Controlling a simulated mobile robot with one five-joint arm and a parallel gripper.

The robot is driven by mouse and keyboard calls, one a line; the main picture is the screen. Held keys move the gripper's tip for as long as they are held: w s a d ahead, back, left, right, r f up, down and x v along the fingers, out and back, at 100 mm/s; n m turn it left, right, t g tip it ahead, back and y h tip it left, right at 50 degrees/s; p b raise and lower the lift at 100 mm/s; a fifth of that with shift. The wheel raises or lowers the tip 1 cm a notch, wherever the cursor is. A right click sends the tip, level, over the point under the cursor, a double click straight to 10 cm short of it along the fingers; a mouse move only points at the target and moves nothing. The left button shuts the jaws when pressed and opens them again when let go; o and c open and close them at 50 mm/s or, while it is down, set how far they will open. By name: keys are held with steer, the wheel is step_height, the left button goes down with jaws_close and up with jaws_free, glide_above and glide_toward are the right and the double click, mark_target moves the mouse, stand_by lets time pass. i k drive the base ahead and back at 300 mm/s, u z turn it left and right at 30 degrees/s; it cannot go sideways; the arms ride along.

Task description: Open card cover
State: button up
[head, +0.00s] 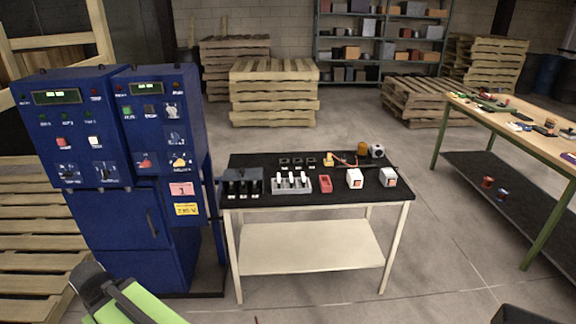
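No part is plainly recognisable as the card cover in the head view. A blue control cabinet (135,235) stands at the left with two upper panels. Its left panel (72,125) and right panel (160,115) carry displays, buttons and small switches. A closed door with a dark handle (152,222) is below. A pink label (181,189) and a yellow label (186,209) are on its front. My gripper does not show clearly, so its state is hidden.
A black-topped table (340,202) beside the cabinet holds a dark slotted block (242,186), a grey block with white levers (292,184) and white boxes. A wooden workbench (500,110) stands right. Pallets (275,90) are behind. The floor between table and workbench is clear.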

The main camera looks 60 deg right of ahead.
mark_target(242, 174)
steer(key=z, duration=0.45)
steer(key=i, duration=1)
